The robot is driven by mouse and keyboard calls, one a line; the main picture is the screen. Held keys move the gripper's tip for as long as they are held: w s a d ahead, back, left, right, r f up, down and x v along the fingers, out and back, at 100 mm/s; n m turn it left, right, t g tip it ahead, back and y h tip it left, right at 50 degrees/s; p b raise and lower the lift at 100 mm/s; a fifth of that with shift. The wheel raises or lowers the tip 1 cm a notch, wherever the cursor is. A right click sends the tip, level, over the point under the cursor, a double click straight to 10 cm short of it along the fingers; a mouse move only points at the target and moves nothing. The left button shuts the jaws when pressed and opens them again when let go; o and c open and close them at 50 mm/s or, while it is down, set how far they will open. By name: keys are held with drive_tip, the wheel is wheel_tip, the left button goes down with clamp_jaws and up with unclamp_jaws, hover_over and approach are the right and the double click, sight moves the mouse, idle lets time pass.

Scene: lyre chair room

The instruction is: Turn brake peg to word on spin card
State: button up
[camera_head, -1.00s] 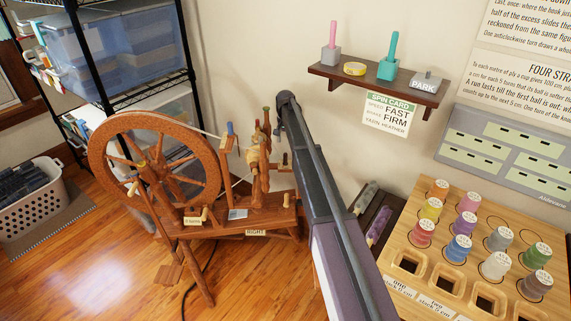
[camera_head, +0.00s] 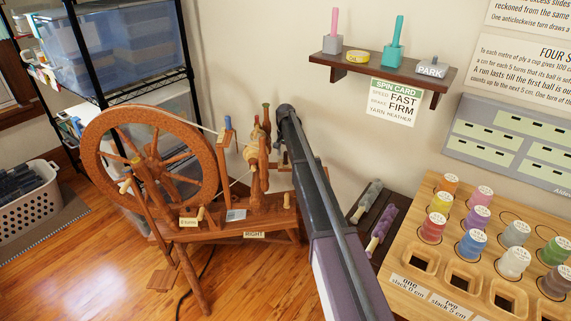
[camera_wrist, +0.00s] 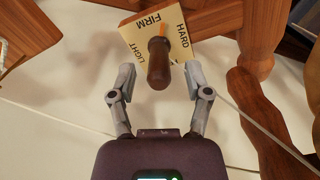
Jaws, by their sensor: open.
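The brake peg (camera_wrist: 158,65) is a dark brown turned handle in the wrist view. It stands out from a cream dial card (camera_wrist: 178,42) lettered LIGHT, FIRM and HARD. An orange pointer mark at the peg's head lies beside the word FIRM, on its HARD side. My gripper (camera_wrist: 160,82) is open, with one finger on each side of the peg's end; I see gaps on both sides. The spin card (camera_head: 393,102) below the wall shelf reads SPEED FAST, BRAKE FIRM, YARN HEATHER. In the head view my arm hides the gripper and dial.
The spinning wheel (camera_head: 150,168) stands at left, its wooden parts close around my gripper. A thin cord (camera_wrist: 262,125) crosses the wrist view at right. A spool rack (camera_head: 425,258) and a dark tray (camera_head: 362,236) stand right of my arm. A wall shelf (camera_head: 345,62) hangs above.

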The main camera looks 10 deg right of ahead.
sight(286, 159)
drive_tip(key=shift+f+b, duration=1.15)
drive_tip(key=shift+f, duration=0.3)
clamp_jaws()
